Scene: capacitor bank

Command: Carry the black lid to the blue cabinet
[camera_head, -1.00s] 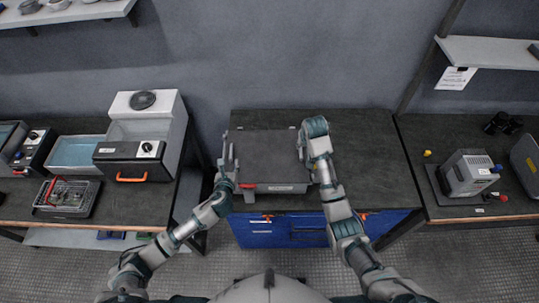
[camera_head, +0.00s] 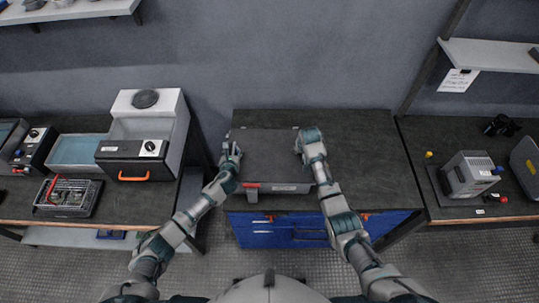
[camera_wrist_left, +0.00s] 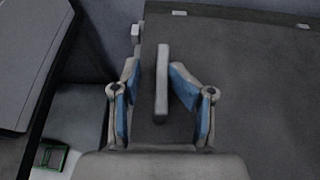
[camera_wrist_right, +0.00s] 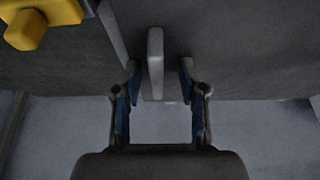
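The black lid (camera_head: 270,155) lies flat, a wide dark plate on top of a grey box on the middle bench, above the blue cabinet (camera_head: 260,238). My left gripper (camera_head: 231,150) is at the lid's left side. In the left wrist view, its open fingers (camera_wrist_left: 158,90) stand on both sides of a grey upright handle (camera_wrist_left: 162,75), with gaps showing. My right gripper (camera_head: 302,146) is at the lid's right side. In the right wrist view, its open fingers (camera_wrist_right: 160,88) stand around a similar grey handle (camera_wrist_right: 155,55), with gaps. In the head view the grippers partly hide the handles.
The dark benchtop (camera_head: 372,165) is clear to the right of the box. A left bench carries a machine with an orange handle (camera_head: 133,178) and a wire basket (camera_head: 68,197). A right bench carries a grey device (camera_head: 468,175). A yellow part (camera_wrist_right: 35,25) shows in the right wrist view.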

